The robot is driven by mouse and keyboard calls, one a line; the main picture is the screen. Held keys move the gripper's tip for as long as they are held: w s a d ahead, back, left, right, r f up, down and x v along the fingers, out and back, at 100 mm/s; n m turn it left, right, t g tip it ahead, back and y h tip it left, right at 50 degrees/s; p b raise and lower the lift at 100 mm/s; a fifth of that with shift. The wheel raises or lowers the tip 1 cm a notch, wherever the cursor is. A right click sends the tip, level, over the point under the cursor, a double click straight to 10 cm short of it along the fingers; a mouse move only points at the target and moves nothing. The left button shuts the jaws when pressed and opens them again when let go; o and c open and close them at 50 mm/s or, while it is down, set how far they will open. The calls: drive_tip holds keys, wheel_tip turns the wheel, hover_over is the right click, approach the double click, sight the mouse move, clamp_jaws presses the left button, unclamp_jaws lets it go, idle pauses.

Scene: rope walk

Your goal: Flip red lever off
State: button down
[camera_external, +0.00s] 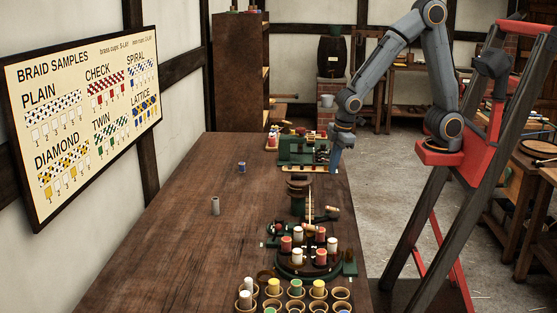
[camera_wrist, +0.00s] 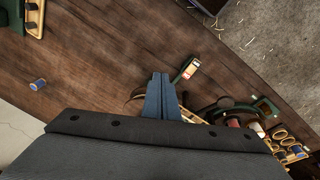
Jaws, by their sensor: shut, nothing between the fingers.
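My gripper (camera_external: 335,168) is at the table's right edge, beside the green machine, fingers pointing down. In the wrist view its two blue fingers (camera_wrist: 160,78) are together with nothing between them. A small handle with a red and pale end (camera_wrist: 190,69) lies just right of the fingertips in the wrist view, apart from them as seen there. What looks like the same handle (camera_external: 332,209) shows in the external view, nearer the camera than my gripper. I cannot tell for sure that it is the red lever, or which way it is set.
The green machine (camera_external: 298,150) stands at the table's far end. A round stand with red and white spools (camera_external: 308,262) and several cups of spools (camera_external: 296,294) are at the near right. A blue spool (camera_external: 242,167) and a grey cylinder (camera_external: 215,206) stand on the table's clear left side.

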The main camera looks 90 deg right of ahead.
drive_tip(key=w+a+n+t+b, duration=0.1)
drive_tip(key=w+a+n, duration=0.2)
drive_tip(key=a, duration=0.6)
drive_tip(key=w+a+n+t, duration=0.1)
drive_tip(key=w+a+n, duration=0.2)
drive_tip(key=a, duration=0.6)
drive_tip(key=w+a+n+b, duration=0.1)
drive_tip(key=w+a+n, duration=0.3)
drive_tip(key=a, duration=0.5)
drive_tip(key=shift+w+f+t+b, duration=0.3)
drive_tip(key=shift+f+t, duration=0.1)
drive_tip(key=shift+f, duration=0.1)
drive_tip(key=p, duration=0.2)
approach(276, 234)
wheel_tip(276, 234, down, 5)
drive_tip(key=shift+s+r, duration=0.2)
drive_tip(key=shift+r, duration=0.05)
drive_tip(key=shift+d+r+p, duration=0.1)
drive_tip(key=shift+p, duration=0.35)
drive_tip(key=shift+r+p, duration=0.1)
drive_tip(key=shift+p, duration=0.2)
drive_tip(key=shift+w+g+p, duration=0.15)
drive_tip(key=shift+g+p, duration=0.15)
